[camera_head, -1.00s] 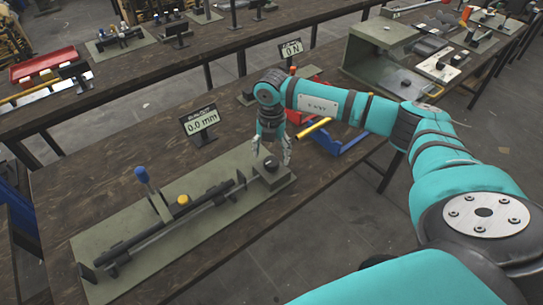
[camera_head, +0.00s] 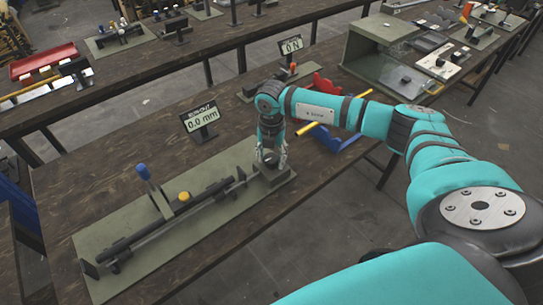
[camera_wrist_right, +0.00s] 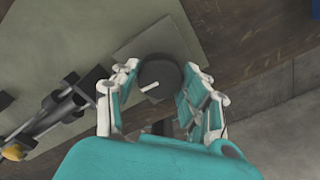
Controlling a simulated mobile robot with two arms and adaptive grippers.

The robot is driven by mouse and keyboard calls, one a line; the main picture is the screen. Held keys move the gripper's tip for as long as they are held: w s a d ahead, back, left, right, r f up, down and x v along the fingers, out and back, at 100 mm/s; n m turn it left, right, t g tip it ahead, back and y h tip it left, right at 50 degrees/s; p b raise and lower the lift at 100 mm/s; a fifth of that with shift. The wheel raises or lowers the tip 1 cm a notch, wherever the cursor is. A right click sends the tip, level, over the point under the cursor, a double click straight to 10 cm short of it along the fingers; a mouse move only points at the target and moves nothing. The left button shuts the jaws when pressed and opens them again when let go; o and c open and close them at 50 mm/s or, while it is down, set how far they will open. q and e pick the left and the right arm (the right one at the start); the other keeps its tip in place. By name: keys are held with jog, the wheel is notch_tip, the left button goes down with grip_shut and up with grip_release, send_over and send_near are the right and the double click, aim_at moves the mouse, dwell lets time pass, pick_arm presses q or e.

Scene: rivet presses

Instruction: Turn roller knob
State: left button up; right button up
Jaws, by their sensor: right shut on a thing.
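The roller knob is a dark round knob with a pale line on its top. It sits on a grey-green block at the right end of the runout fixture (camera_head: 225,212). In the wrist view the knob (camera_wrist_right: 160,76) lies between the two fingers of my right gripper (camera_wrist_right: 163,92), which is shut on it. In the head view my right gripper (camera_head: 271,160) points down over the knob (camera_head: 270,159) and partly hides it. A dark shaft (camera_head: 160,228) lies along the fixture beside a blue-tipped lever (camera_head: 142,172) and a yellow knob (camera_head: 184,197). My left gripper is not in view.
A display (camera_head: 200,121) reading 0.0 mm stands behind the fixture, and another (camera_head: 291,45) reads 0 N. A blue and yellow frame (camera_head: 335,138) lies right of my gripper. A grey box-shaped housing (camera_head: 375,50) stands farther back. Bare tabletop shows left of the fixture.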

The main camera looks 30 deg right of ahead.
jog(key=shift+c, duration=0.4)
jog(key=shift+f+n+b, duration=0.15)
jog(key=shift+n+b, duration=1.15)
jog(key=shift+n, duration=0.2)
jog(key=n+b, duration=0.2)
jog(key=n, duration=0.1)
jog(key=shift+n+b, duration=0.35)
jog(key=shift+n, duration=0.05)
jog(key=n+b, duration=0.2)
jog(key=n, duration=0.1)
jog(key=shift+n+b, duration=0.95)
jog(key=shift+n, duration=0.65)
jog(key=shift+r, duration=0.2)
jog(key=o, duration=1.2)
